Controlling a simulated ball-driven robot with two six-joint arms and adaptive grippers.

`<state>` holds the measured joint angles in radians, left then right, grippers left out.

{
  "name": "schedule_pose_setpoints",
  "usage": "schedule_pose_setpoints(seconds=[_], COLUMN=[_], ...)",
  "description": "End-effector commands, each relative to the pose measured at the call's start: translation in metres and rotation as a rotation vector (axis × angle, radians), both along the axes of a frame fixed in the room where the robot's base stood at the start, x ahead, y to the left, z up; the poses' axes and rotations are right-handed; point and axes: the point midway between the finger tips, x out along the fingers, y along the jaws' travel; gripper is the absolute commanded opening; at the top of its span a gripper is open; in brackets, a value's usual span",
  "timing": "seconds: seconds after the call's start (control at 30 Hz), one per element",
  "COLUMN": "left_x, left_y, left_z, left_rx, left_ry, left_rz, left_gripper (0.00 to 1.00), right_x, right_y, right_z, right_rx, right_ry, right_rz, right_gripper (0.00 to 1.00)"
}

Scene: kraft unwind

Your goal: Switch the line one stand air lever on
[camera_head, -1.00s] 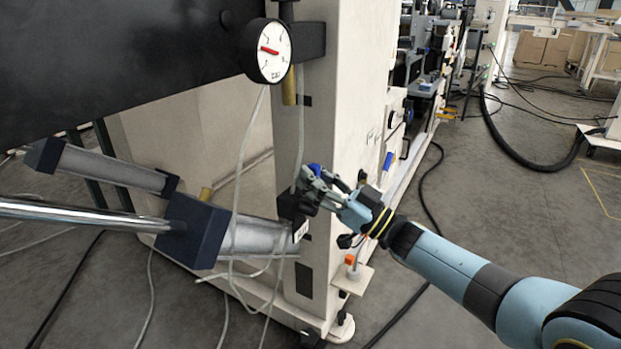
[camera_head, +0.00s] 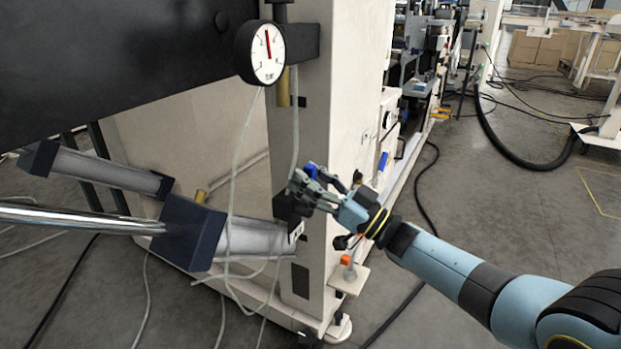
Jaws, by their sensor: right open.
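The air lever with a blue handle (camera_head: 310,170) shows at the near edge of the cream machine post, above a small black block (camera_head: 287,208). My right gripper (camera_head: 301,188) is open at the lever, its fingers partly covering it. I cannot tell whether a finger touches the handle or exactly how the lever is turned. A round white pressure gauge (camera_head: 268,53) is mounted on the post above, its red needle pointing almost straight up. My left gripper is not in view.
A dark blue cylinder block (camera_head: 187,233) with a chrome rod lies left of the gripper. Thin pale hoses (camera_head: 238,165) hang beside the post. A small shelf with an orange-topped part (camera_head: 347,262) juts out below my wrist. The floor at right is mostly open.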

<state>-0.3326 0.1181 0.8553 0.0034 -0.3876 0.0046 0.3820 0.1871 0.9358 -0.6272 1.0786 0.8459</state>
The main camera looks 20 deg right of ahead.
Motion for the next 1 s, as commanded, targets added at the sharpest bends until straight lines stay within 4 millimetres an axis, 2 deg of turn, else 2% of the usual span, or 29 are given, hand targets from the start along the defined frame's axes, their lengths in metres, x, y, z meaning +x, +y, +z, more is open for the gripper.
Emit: schedule_pose_setpoints(seconds=[0.17, 0.27, 0.7, 1.0], left_x=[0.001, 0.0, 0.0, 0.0], left_y=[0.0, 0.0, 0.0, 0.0], left_z=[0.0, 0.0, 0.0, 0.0], left_rx=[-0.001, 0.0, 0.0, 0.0], left_ry=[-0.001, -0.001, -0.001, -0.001], left_rz=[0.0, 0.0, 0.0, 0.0], left_gripper=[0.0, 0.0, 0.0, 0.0], right_x=[-0.003, -0.012, -0.077, -0.089], right_y=[-0.002, -0.009, -0.06, -0.068], right_z=[-0.002, -0.007, -0.041, -0.046], right_rx=[-0.001, -0.002, -0.002, -0.001], right_ry=[-0.001, 0.003, 0.003, 0.0], right_rz=[0.001, -0.001, -0.001, -0.001], right_gripper=[0.42, 0.42, 0.42, 0.42])
